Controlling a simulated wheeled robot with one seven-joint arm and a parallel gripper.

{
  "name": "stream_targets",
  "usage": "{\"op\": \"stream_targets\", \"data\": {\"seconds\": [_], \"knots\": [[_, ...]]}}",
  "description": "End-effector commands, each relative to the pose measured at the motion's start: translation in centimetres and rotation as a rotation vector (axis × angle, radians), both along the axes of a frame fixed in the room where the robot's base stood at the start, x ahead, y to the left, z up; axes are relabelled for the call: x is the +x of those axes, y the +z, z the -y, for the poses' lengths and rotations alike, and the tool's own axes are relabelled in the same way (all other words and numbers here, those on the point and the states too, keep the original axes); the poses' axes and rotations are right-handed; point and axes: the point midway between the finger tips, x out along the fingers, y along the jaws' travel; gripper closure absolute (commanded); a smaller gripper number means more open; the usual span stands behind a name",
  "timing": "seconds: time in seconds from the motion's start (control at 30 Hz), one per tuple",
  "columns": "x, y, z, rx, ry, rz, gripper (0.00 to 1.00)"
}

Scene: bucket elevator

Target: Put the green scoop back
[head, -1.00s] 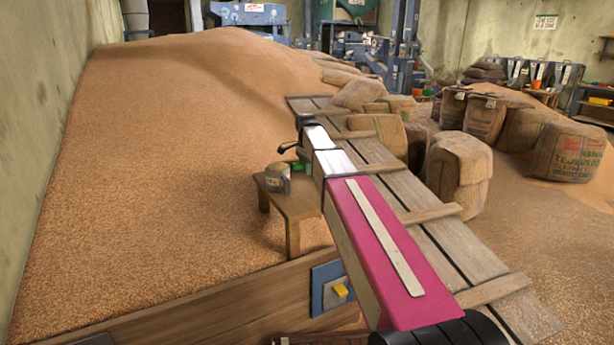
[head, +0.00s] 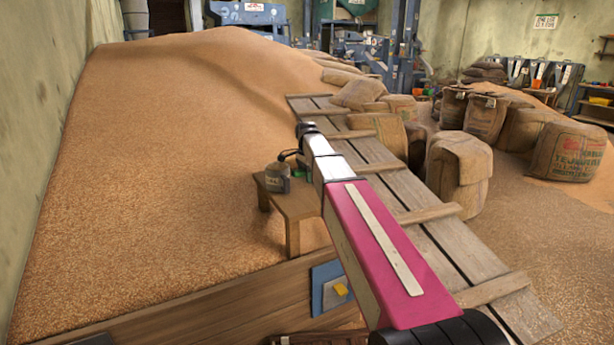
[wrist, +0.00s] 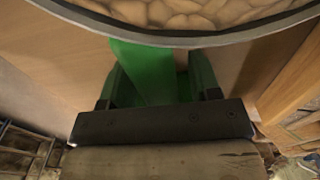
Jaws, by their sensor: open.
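The green scoop (wrist: 145,70) shows in the wrist view as a flat green piece between my fingers, just below the rim of a round tin. My gripper (wrist: 160,82) is open around it; I cannot tell whether the fingers touch it. The tin (head: 276,180) stands on a small wooden table (head: 300,205) in the head view. In the wrist view the tin's grey rim (wrist: 215,38) and pale brown contents fill the top. In the head view my gripper (head: 292,156) is small and dark beside the tin, and the scoop is mostly hidden there.
A big grain heap (head: 170,150) lies left of and behind the table. A plank walkway (head: 410,205) with cross cleats runs under my arm on the right. Full sacks (head: 458,170) stand beyond it. A wooden board (head: 220,310) edges the heap in front.

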Motion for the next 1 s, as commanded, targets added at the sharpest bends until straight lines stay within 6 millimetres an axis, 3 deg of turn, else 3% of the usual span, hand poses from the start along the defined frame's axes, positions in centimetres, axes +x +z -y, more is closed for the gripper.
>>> {"op": "stream_targets", "data": {"seconds": [0.17,0.7,1.0], "knots": [[0.1,1.5,0.0,0.0,0.0,0.003,0.43],[0.0,10.6,-0.2,0.0,0.0,0.001,0.43],[-0.1,12.2,-0.2,0.0,0.0,0.0,0.43]]}}
